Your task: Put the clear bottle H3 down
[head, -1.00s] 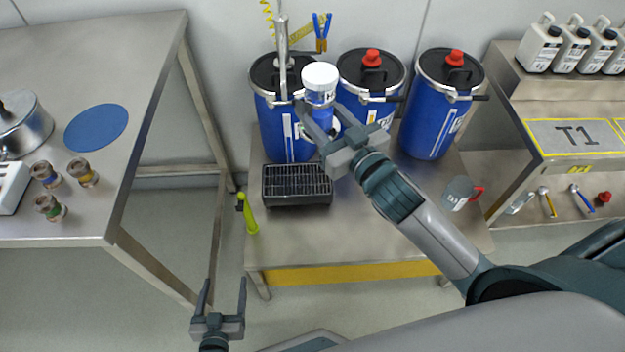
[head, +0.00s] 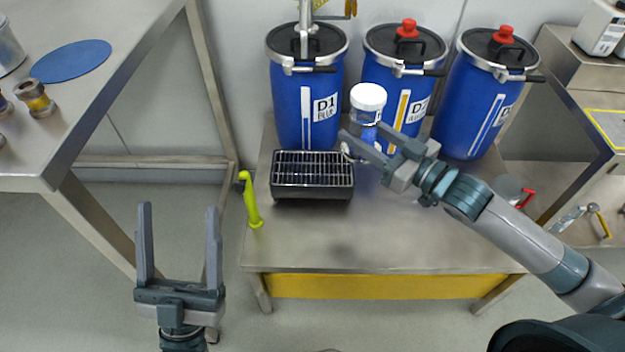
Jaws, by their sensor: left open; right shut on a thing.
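The clear bottle (head: 363,117) with a white lid is upright in front of the blue drums. My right gripper (head: 362,137) is shut on it, with its fingers around the lower part. The gripper hides the bottle's base, so I cannot tell whether it touches the steel table (head: 400,235). The bottle is to the right of the black drip tray (head: 313,193) with its metal grid. My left gripper (head: 179,225) is open and empty, over the floor in front of the gap between the two tables.
Blue drums D1 (head: 290,110), D2 (head: 376,90) and a third (head: 468,110) stand along the table's back. A green-handled tool (head: 251,203) is at the left edge, a grey beaker (head: 508,188) at the right. The table's front middle is clear.

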